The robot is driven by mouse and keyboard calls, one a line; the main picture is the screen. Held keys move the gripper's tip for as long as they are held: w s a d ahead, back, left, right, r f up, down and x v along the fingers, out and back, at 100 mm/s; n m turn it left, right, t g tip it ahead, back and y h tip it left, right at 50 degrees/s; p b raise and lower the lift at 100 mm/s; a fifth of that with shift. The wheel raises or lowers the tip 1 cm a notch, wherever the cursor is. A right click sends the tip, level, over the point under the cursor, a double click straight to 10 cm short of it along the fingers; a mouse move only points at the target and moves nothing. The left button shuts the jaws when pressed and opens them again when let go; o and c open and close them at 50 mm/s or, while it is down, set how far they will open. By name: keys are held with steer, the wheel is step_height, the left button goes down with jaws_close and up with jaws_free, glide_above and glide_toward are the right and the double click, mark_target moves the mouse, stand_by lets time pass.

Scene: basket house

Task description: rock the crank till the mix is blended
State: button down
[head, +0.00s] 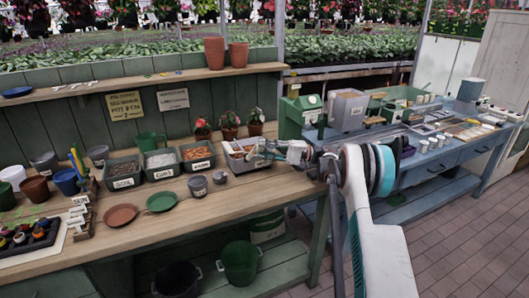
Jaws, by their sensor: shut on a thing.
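A small grey box (233,163) with a pale front label stands on the wooden bench, right of the labelled bins. It looks like the mixing box, and the mix inside is too small to judge. My gripper (262,149) is at the right side of this box, with my arm reaching in from the right. It is shut on what seems to be the crank, which is mostly hidden by the fingers. The crank's angle cannot be told.
Labelled bins (124,182) line the bench left of the box. A grey cup (197,187), a green saucer (161,202) and a terracotta saucer (121,215) lie in front. Potted plants (229,132) stand close behind. A blue table (440,158) with tools is at right.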

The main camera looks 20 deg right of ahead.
steer(key=shift+f, duration=0.15)
stand_by(0.4)
steer(key=c, duration=1.3)
jaws_free()
steer(key=shift+d, duration=0.1)
steer(key=v, duration=1.2)
steer(key=shift+f, duration=0.25)
steer(key=shift+w, duration=0.1)
steer(key=shift+c, duration=0.7)
